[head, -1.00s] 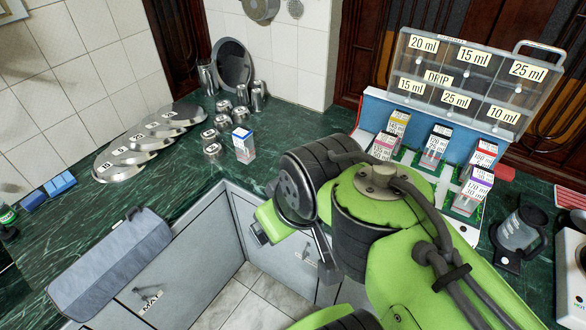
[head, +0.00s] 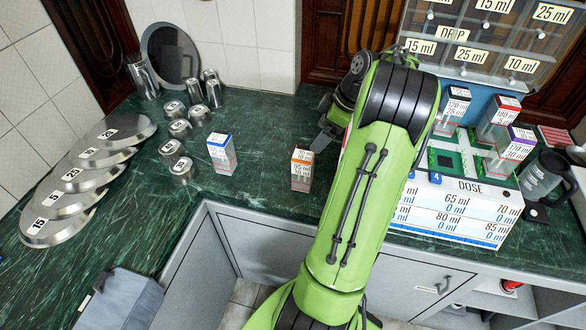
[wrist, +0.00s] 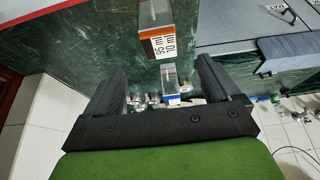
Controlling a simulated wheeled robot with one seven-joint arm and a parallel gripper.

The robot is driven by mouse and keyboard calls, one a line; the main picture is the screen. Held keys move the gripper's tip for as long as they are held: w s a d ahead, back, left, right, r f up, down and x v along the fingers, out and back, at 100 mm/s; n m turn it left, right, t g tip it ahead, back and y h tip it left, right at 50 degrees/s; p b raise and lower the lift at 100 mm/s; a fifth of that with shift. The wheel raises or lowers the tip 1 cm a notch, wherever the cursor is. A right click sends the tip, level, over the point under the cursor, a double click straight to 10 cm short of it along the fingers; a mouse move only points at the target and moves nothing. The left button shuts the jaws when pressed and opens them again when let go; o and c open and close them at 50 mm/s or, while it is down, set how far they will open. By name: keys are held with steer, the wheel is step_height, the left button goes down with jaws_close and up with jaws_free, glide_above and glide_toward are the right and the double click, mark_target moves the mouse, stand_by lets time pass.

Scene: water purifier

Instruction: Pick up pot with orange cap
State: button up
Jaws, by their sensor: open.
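The pot with the orange cap (head: 302,172) is a small clear box with a white label. It stands upright on the green counter (head: 262,192), left of my arm. In the wrist view the orange-capped pot (wrist: 157,22) is at the top middle, its label reading 95 ml and 10 ml. My gripper (head: 322,128) is partly visible behind and to the right of the pot in the head view. In the wrist view my gripper (wrist: 160,68) has its two fingers spread apart with nothing between them. The pot appears just beyond the fingertips, not touched.
A blue-capped pot (head: 221,153) stands left of the orange one. Metal cups (head: 180,130) and round lids (head: 75,190) lie farther left. The dosing box (head: 450,213) with several pots and a mug (head: 541,178) are at right. Counter around the orange pot is clear.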

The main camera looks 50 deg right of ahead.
mark_target(301, 160)
steer(key=b+x, duration=0.3)
steer(key=x, duration=1.1)
steer(key=shift+r, duration=0.1)
steer(key=c, duration=1.1)
